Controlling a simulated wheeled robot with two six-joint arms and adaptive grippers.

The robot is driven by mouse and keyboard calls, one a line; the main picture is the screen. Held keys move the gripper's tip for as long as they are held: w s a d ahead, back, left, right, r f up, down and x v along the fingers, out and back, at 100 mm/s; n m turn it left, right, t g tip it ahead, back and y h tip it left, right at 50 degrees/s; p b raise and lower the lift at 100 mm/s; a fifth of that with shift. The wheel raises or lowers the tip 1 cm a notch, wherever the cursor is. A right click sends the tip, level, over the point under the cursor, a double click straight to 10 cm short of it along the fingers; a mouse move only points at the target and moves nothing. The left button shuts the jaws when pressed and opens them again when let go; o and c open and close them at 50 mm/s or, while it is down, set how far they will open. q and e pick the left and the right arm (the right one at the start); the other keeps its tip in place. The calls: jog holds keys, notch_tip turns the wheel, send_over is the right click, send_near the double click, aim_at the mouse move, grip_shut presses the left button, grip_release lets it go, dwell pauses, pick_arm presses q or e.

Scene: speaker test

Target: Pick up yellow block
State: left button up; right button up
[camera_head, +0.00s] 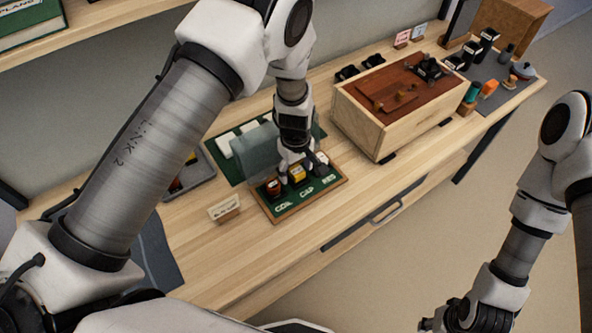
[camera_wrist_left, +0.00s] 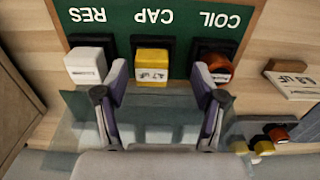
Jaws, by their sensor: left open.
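The yellow block (camera_head: 297,173) stands in the middle slot, marked CAP, of a green board (camera_head: 318,198) with a wooden rim. It also shows in the left wrist view (camera_wrist_left: 152,66), with a small printed label on its face. My left gripper (camera_head: 302,162) is right over the board. In the wrist view its open fingers (camera_wrist_left: 160,76) are spread to either side of the yellow block, and I see a gap on both sides. My right gripper (camera_head: 447,318) is at the lower right, partly cut off, and its jaws are unclear.
A white block (camera_wrist_left: 90,66) in the RES slot and an orange-brown part (camera_wrist_left: 215,66) in the COIL slot flank the yellow block. A translucent panel (camera_head: 253,150) stands close behind the board. A wooden box (camera_head: 385,110) is to the right, a small label card (camera_head: 224,208) to the left.

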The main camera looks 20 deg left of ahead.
aim_at(298, 169)
pick_arm(q)
jog(key=f, duration=0.1)
jog(key=w+f, duration=0.1)
jog(key=shift+w+f, duration=0.3)
jog(key=shift+f, duration=0.1)
jog(key=shift+s+r, duration=0.3)
jog(key=shift+s, duration=0.05)
jog(key=c, duration=1.1)
jog(key=shift+c, duration=0.4)
